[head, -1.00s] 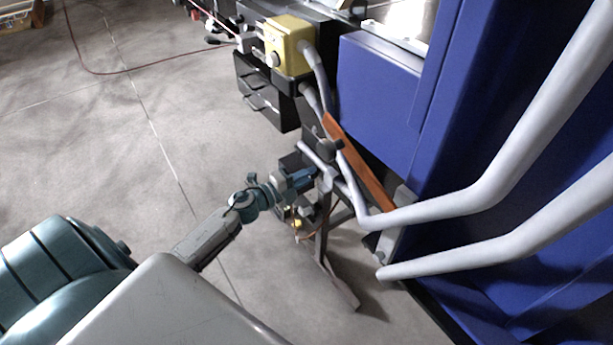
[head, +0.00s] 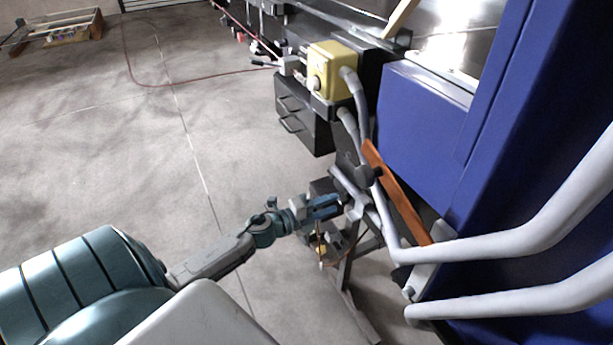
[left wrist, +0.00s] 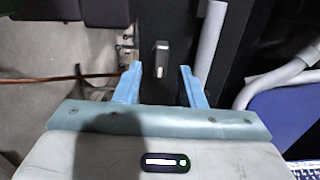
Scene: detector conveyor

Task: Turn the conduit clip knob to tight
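In the left wrist view the two blue fingers (left wrist: 160,68) are spread open. A small grey metal lever or knob handle (left wrist: 161,56) stands between and slightly beyond the fingertips, with no visible contact. I cannot tell whether it is the same knob. My right gripper is not in view.
Grey conduit pipes (head: 520,240) bend along the blue cabinet (head: 425,115) on the right. A yellow box (head: 333,70) and dark drawers (head: 303,120) stand behind. A dark stand (head: 345,275) is under the gripper. The floor (head: 110,150) on the left is open.

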